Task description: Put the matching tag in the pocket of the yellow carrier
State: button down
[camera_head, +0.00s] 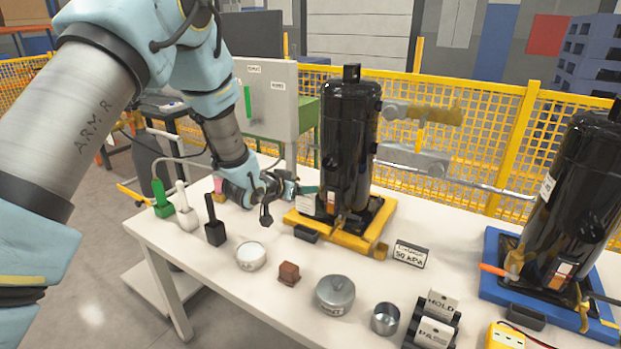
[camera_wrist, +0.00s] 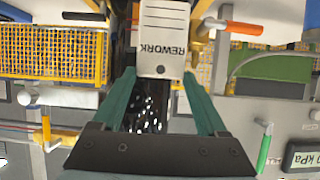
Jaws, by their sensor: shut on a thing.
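My gripper (camera_head: 292,188) is at the left side of the left black compressor (camera_head: 348,140). In the wrist view my gripper (camera_wrist: 158,78) has its green fingers shut on a white tag (camera_wrist: 163,40) printed REWORK. A white piece that looks like this tag (camera_head: 307,205) shows below the fingers, above the yellow carrier (camera_head: 380,222) under that compressor. A small black pocket (camera_head: 306,234) sits at the carrier's front left edge, and the tag looks apart from it. The HOLD tag (camera_head: 441,304) and PASS tag (camera_head: 433,334) stand in a black rack at the front.
A blue carrier (camera_head: 492,268) with another compressor (camera_head: 570,195) stands at the right. A limit sign (camera_head: 410,253), white tub (camera_head: 250,256), brown block (camera_head: 289,274), lidded pot (camera_head: 335,294) and metal cup (camera_head: 385,318) stand along the table. A yellow fence (camera_head: 470,150) runs behind.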

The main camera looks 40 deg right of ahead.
aim_at(304, 212)
jog(key=shift+w+d, duration=0.1)
jog(key=shift+d, duration=0.15)
jog(key=shift+f+b, duration=0.1)
jog(key=shift+b, duration=0.3)
notch_tip(304, 212, down, 9)
jog(key=b, duration=0.8)
jog(key=shift+f+b, duration=0.5)
jog(key=shift+f, duration=0.05)
dwell(0.6)
grip_release()
jog(key=shift+c, duration=1)
jog(key=shift+r, duration=0.15)
